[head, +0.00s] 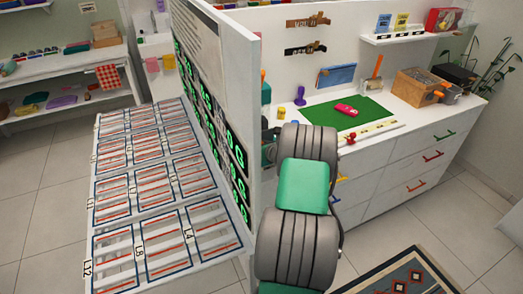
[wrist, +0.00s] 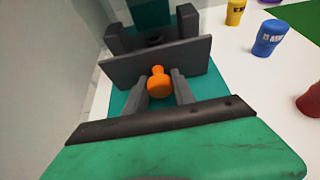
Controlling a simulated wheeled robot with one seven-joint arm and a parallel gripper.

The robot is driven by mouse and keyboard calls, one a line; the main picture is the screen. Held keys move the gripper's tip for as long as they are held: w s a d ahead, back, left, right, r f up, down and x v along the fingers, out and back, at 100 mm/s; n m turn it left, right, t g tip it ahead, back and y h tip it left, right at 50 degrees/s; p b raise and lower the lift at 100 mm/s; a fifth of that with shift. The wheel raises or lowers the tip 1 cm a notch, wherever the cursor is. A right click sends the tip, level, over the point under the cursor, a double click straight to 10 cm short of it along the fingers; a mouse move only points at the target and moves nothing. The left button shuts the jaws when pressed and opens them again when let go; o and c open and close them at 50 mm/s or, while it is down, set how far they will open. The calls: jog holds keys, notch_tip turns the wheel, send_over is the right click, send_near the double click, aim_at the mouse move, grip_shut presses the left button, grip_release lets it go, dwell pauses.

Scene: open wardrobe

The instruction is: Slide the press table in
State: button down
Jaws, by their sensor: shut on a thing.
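An orange knob (wrist: 159,84) stands out from a dark grey plate (wrist: 190,56) in the wrist view. The plate looks like the front of the press table. A teal base (wrist: 118,101) lies beneath, and two dark posts rise behind the plate. My gripper (wrist: 160,88) is shut on the orange knob, with one grey finger on each side of it. In the head view the press (head: 268,153) is only a dark teal patch beside the white partition. My arm hides most of it, and my gripper cannot be seen there.
A white counter carries a green mat (head: 343,118) with a red object on it. A white partition (head: 253,100) is close on the left.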

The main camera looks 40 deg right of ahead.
jog(key=shift+w+d+f+b, duration=0.1)
jog(key=shift+w+d+b, duration=0.15)
jog(key=shift+w, duration=0.4)
jog(key=shift+w+d+r+b, duration=0.1)
jog(key=shift+w+b, duration=0.25)
jog(key=shift+w, duration=0.25)
jog(key=shift+w+d+f+b, duration=0.1)
jog(key=shift+w+d+b, duration=0.15)
jog(key=shift+w, duration=0.4)
jog(key=c, duration=0.9)
grip_release()
jog(key=shift+s, duration=0.1)
jog(key=p+v, duration=0.4)
jog(key=v, duration=0.3)
jog(key=shift+r+p, duration=0.25)
jog(key=shift+p, duration=0.1)
jog(key=shift+s+a+r, duration=0.1)
jog(key=shift+s+r, duration=0.05)
jog(key=shift+s, duration=0.3)
